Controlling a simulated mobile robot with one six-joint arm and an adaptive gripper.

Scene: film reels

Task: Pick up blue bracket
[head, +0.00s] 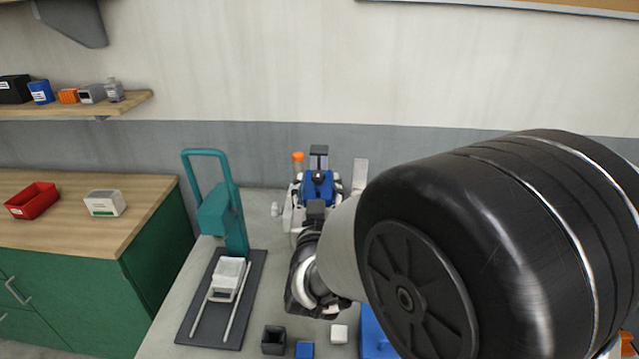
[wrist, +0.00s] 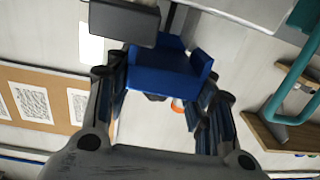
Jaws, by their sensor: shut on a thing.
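The blue bracket (wrist: 165,75) shows in the wrist view as a U-shaped piece with upright side walls. My gripper (wrist: 165,100) is shut on it, with one finger at each side. In the head view the blue bracket (head: 318,186) is beyond my wrist, near the back of the grey bench, with my gripper (head: 316,200) around it. A dark grey block (wrist: 123,22) overlaps one end of the bracket in the wrist view. I cannot tell whether the bracket touches anything below. My arm hides part of the bench at the right.
A teal press (head: 220,212) on a dark base stands left of my gripper. An orange-topped post (head: 297,160) is close behind the bracket. A dark open box (head: 274,340), a small blue block (head: 304,349) and a white block (head: 339,333) lie at the front of the bench.

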